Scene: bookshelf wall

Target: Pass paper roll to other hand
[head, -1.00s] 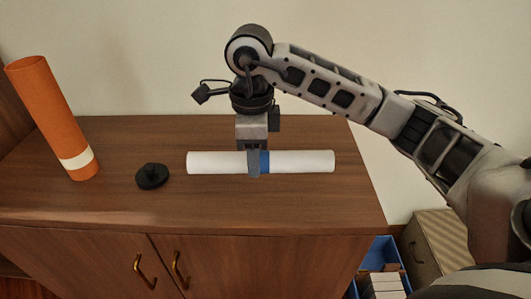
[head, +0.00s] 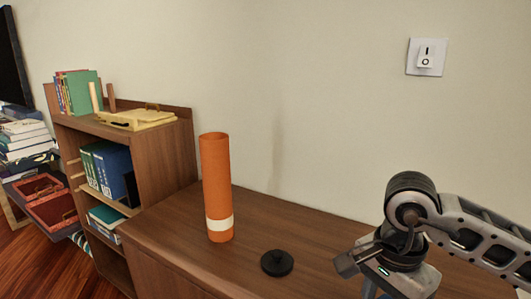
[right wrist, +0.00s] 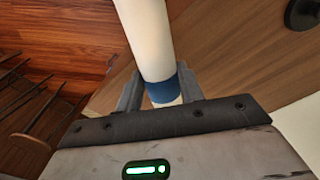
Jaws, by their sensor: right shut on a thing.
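The paper roll (right wrist: 147,38) is white with a blue band and shows in the right wrist view, running up and out of the top of the frame. My right gripper (right wrist: 160,88) is shut on it at the blue band, with one finger on each side. In the head view the right gripper (head: 395,278) is at the bottom right edge, above the cabinet top. Its fingertips and the roll are cut off or hidden there. My left gripper is not in view.
An orange tube (head: 215,180) with a cream band stands on the cabinet top (head: 190,215). A black round lid (head: 277,263) lies beside it. A bookshelf (head: 165,160) with books rises at the left. A switch (head: 426,57) is on the wall.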

